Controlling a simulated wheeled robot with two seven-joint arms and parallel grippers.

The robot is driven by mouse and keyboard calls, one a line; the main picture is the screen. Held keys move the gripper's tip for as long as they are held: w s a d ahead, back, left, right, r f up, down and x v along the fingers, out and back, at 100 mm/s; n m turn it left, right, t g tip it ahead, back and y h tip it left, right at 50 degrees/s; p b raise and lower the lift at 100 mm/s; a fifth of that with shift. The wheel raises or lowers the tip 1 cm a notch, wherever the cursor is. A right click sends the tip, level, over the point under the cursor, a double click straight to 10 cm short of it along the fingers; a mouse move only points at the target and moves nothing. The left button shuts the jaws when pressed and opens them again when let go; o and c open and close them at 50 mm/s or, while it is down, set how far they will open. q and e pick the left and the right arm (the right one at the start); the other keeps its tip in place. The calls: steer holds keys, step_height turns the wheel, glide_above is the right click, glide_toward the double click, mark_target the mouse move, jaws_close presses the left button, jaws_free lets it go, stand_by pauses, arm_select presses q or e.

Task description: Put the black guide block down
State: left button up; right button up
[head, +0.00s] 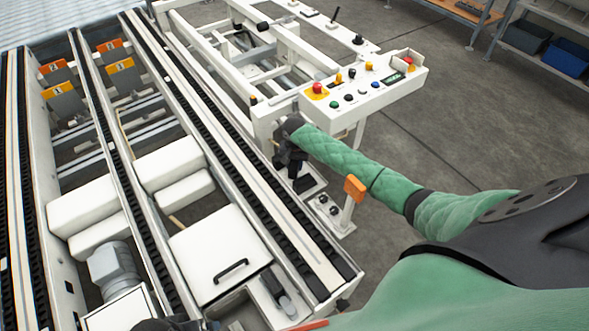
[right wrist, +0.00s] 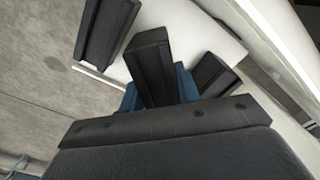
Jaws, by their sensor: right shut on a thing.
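My right gripper (head: 291,158) reaches down beside the white conveyor frame, below the control panel. In the right wrist view its blue fingers (right wrist: 185,82) are shut on a black guide block (right wrist: 153,66), which sticks out beyond them. Two similar black blocks show there, one at the upper left (right wrist: 106,35) and one at the right (right wrist: 213,80), by a white plate (right wrist: 195,32). In the head view this white plate (head: 315,189) is a small ledge under the gripper. Whether the held block touches the plate cannot be told. My left gripper is not clearly in view.
A white control panel (head: 372,92) with coloured buttons overhangs just above my right forearm. An orange-topped post (head: 355,188) stands close to the forearm. Chain conveyor rails (head: 240,185) run along the left. Grey floor (head: 460,110) lies open to the right.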

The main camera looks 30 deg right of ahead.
steer(key=shift+f, duration=1.55)
steer(key=shift+f, duration=0.1)
steer(key=o, duration=1)
